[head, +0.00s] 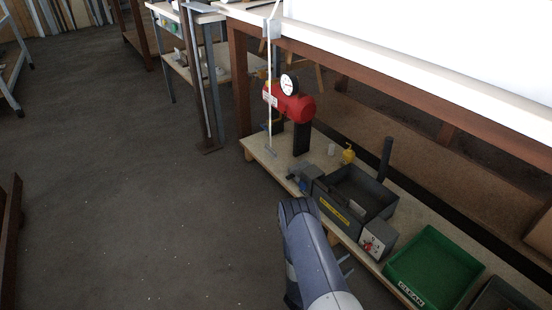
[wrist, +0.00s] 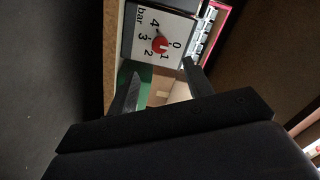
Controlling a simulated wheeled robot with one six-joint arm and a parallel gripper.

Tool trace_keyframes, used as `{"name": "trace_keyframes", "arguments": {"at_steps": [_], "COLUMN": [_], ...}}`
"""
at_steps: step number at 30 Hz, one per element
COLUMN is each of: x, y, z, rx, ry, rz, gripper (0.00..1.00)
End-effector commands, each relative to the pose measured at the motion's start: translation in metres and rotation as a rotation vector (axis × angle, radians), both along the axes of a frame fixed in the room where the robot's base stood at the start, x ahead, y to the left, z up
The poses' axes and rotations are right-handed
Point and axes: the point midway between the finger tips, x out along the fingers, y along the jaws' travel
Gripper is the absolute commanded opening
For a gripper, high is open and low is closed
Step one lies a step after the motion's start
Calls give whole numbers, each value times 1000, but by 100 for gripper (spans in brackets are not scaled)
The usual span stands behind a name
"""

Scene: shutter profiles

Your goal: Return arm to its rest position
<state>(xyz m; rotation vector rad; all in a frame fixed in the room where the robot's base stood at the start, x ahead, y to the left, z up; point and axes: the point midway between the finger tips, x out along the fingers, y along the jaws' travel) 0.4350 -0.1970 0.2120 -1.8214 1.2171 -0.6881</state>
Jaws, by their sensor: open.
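My gripper (wrist: 160,88) is open in the wrist view, its two dark fingers apart with nothing held between them. Beyond the fingertips is a small box with a white dial face (wrist: 150,30), numbered 0 to 4 and marked bar, with a red knob (wrist: 161,44). I cannot tell whether the fingers touch it. In the head view the same dial box (head: 376,241) stands at the right end of a grey bin. My blue-grey arm reaches in from the bottom, and its body hides most of my gripper there.
A grey bin (head: 337,208) and a green tray (head: 432,256) marked CLEAN stand on the low shelf (head: 264,153). Behind are a red tank with a gauge (head: 291,100) and a small yellow item (head: 348,154). A white-topped table overhangs the shelf. The floor at left is clear.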

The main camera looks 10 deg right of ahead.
Motion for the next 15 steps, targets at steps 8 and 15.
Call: {"name": "trace_keyframes", "arguments": {"at_steps": [8, 15], "x": [16, 30], "y": [-42, -74], "z": [-2, -2], "rx": [1, -1], "ry": [-4, -4], "rz": [-5, -3], "gripper": [49, 49]}}
